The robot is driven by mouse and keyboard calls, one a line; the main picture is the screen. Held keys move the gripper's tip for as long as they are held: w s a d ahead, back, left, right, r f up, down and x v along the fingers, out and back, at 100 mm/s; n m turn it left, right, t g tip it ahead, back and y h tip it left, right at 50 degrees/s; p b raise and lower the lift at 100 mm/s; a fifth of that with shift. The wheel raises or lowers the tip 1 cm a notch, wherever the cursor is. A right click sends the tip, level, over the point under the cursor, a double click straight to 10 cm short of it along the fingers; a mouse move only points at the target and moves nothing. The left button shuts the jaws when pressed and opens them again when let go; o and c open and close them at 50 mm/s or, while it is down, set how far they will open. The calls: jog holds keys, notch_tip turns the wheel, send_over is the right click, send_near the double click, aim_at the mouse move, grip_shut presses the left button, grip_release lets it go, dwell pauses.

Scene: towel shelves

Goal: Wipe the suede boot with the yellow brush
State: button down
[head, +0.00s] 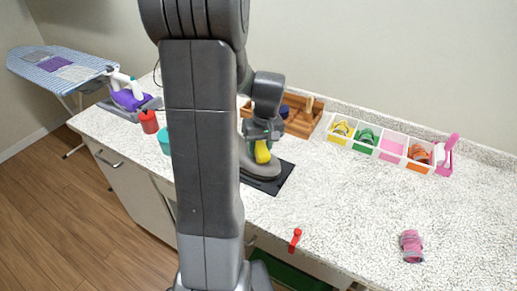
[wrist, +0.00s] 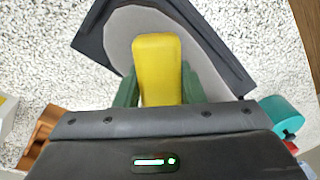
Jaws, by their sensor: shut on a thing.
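My gripper (wrist: 157,90) is shut on the yellow brush (wrist: 157,62), with a green finger on each side of it in the wrist view. The brush also shows in the head view (head: 262,152), just below my gripper. The grey suede boot (head: 262,169) rests on a dark mat (head: 270,187) on the counter. In the wrist view the boot (wrist: 120,40) lies under and around the brush. The brush is over the boot; I cannot tell whether they touch. My arm hides the left part of the boot and mat in the head view.
A wooden rack (head: 302,121) stands behind the mat. A white divided tray (head: 375,153) with coloured items and a pink holder (head: 445,160) are at the back right. A red can (head: 149,122) and an iron (head: 130,97) are at left. A pink roll (head: 411,246) lies front right.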

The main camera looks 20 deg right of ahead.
aim_at(276, 165)
jog(key=shift+s+d+f, duration=0.2)
jog(key=shift+s+d, duration=0.2)
jog(key=shift+d, duration=0.15)
jog(key=shift+s+d+f, duration=0.2)
jog(key=shift+s+d, duration=0.2)
jog(key=shift+d, duration=0.1)
jog(key=shift+s+d+f+b, duration=0.15)
jog(key=shift+s+d+b, duration=0.15)
jog(key=shift+s+d, duration=0.65)
jog(key=shift+s+f, duration=0.2)
jog(key=shift+w+a+r+p, duration=0.15)
jog(key=shift+w+a+r, duration=0.1)
jog(key=shift+w+a, duration=0.85)
jog(key=shift+w+a+r+p, duration=0.15)
jog(key=shift+w+a+r, duration=0.1)
jog(key=shift+w+a, duration=0.8)
jog(key=shift+r, duration=0.1)
